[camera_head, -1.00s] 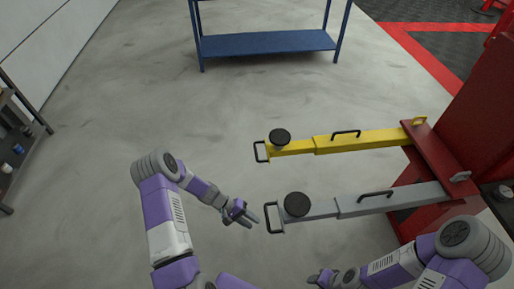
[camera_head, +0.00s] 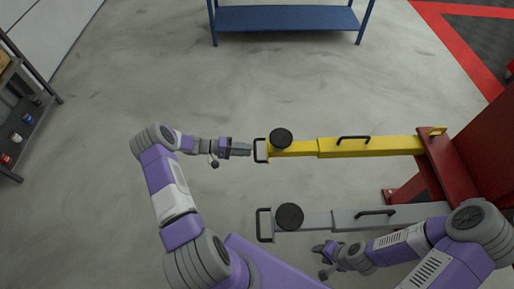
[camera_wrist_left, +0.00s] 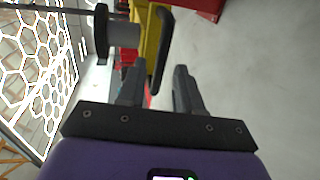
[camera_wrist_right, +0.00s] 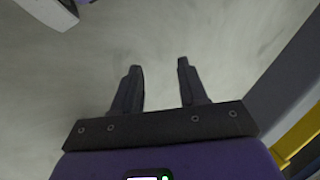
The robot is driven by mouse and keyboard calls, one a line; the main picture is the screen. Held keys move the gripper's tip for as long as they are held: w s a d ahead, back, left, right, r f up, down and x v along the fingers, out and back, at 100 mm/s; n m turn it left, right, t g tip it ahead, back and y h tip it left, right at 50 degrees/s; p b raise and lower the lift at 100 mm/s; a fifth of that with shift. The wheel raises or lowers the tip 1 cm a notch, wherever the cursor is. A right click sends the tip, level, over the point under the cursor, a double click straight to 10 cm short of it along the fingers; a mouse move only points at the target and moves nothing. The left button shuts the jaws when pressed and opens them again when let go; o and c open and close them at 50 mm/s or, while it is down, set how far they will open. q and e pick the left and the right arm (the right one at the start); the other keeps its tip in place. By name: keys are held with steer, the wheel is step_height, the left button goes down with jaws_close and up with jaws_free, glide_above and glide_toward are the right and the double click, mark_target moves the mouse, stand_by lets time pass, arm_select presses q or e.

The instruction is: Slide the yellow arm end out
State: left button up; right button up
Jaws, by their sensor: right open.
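The yellow arm (camera_head: 365,147) reaches left from the red post, with a round black pad (camera_head: 281,138) and a black loop handle (camera_head: 261,151) at its end. My left gripper (camera_head: 247,150) is at this handle, level with the yellow arm. In the left wrist view the handle (camera_wrist_left: 161,50) runs between the two spread fingers, with visible gaps beside it. My right gripper (camera_head: 322,252) is below the grey arm in the head view; its wrist view shows the fingers (camera_wrist_right: 160,75) apart with only floor between them.
The grey arm (camera_head: 335,218) with its own pad (camera_head: 289,216) and handle (camera_head: 265,224) lies parallel, nearer to me. The red post (camera_head: 492,150) stands at right. A blue bench (camera_head: 287,18) is at the back, a dark shelf (camera_head: 30,110) at left. Floor left of the handles is clear.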

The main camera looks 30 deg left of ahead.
mark_target(255, 150)
arm_select(q)
steer(key=shift+x, duration=2.2)
jaws_close()
